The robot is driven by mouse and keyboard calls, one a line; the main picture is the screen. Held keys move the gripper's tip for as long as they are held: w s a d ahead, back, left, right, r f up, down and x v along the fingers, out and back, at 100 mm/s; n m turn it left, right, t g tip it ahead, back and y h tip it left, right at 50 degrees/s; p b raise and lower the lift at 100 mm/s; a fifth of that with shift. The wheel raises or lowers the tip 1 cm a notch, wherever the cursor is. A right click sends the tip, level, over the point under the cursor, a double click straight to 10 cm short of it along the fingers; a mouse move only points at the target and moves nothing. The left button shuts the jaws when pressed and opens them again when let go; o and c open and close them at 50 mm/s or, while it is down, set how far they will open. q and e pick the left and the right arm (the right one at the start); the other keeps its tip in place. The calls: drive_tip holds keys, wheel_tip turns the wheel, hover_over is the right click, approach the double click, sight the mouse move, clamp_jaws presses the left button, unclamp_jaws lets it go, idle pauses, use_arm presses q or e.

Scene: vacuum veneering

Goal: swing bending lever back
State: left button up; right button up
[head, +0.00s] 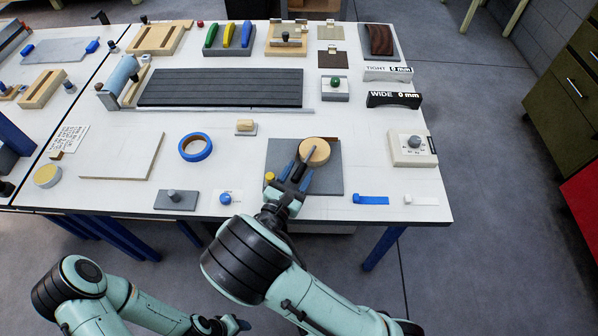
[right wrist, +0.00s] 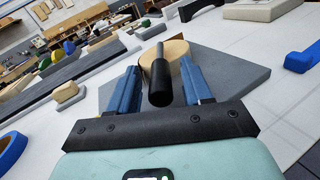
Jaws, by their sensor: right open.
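The bending lever (right wrist: 160,84) has a black handle. It lies between the two blue fingers of my right gripper (right wrist: 158,72), with a visible gap on each side. The lever points toward a round wooden disc (head: 314,152) on a grey base plate (head: 328,182); the disc also shows in the right wrist view (right wrist: 176,48). In the head view my right gripper (head: 294,176) is over the plate's left part and partly hides the lever. My left gripper (head: 228,325) is low at the bottom edge, away from the table; its fingers are unclear.
A yellow knob (head: 270,176) stands at the plate's left edge. A blue tape ring (head: 195,147) and a pale board (head: 120,157) lie to the left. A blue strip (head: 371,199) and a dial box (head: 413,149) are to the right. White table surface between them is clear.

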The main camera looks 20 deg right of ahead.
use_arm(q)
drive_tip(key=shift+s+f+b, duration=0.65)
drive_tip(key=shift+f, duration=0.3)
use_arm(e)
drive_tip(key=v, duration=1.2)
drive_tip(key=shift+s+a, duration=0.3)
